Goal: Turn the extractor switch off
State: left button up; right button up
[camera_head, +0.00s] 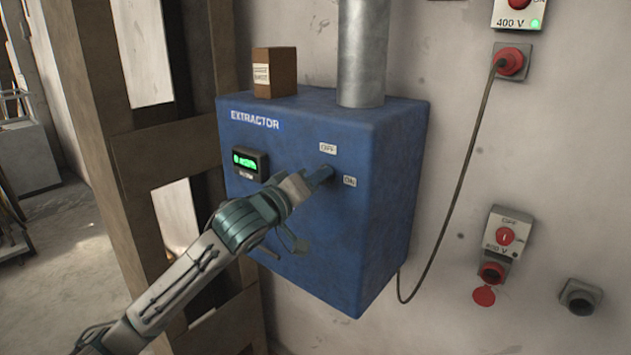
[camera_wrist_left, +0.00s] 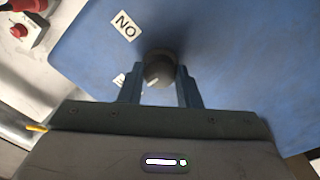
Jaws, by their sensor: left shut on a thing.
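The blue extractor box (camera_head: 330,235) hangs on the wall, with a lit green display (camera_head: 245,161) on its front. Its switch is a round grey knob (camera_wrist_left: 160,72) with a pale line on its face towards the lower left in the wrist view. My left gripper (camera_wrist_left: 160,80) is shut on this knob, one finger on each side. In the head view the left gripper (camera_head: 322,174) hides the knob. The OFF label (camera_head: 328,148) is above it and the ON label (camera_head: 349,181) to its right. In the wrist view the left finger partly hides a label. My right gripper is out of view.
A brown carton (camera_head: 275,73) and a metal duct (camera_head: 362,55) stand on top of the extractor box. A wooden frame (camera_head: 160,150) is close on the left. A cable (camera_head: 468,155) hangs on the right, near wall sockets (camera_head: 503,236).

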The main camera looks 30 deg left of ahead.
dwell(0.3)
pick_arm(q)
jog(key=o, duration=1)
jog(key=shift+c, duration=0.2)
jog(key=shift+s, duration=0.1)
pick_arm(e)
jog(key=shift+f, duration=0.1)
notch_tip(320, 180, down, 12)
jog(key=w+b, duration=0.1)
jog(key=b, duration=1.2)
pick_arm(q)
jog(key=s+b, duration=0.5)
jog(key=s, duration=0.5)
jog(key=shift+s+a+f, duration=0.25)
jog(key=shift+s+a, duration=0.05)
jog(key=shift+a, duration=0.15)
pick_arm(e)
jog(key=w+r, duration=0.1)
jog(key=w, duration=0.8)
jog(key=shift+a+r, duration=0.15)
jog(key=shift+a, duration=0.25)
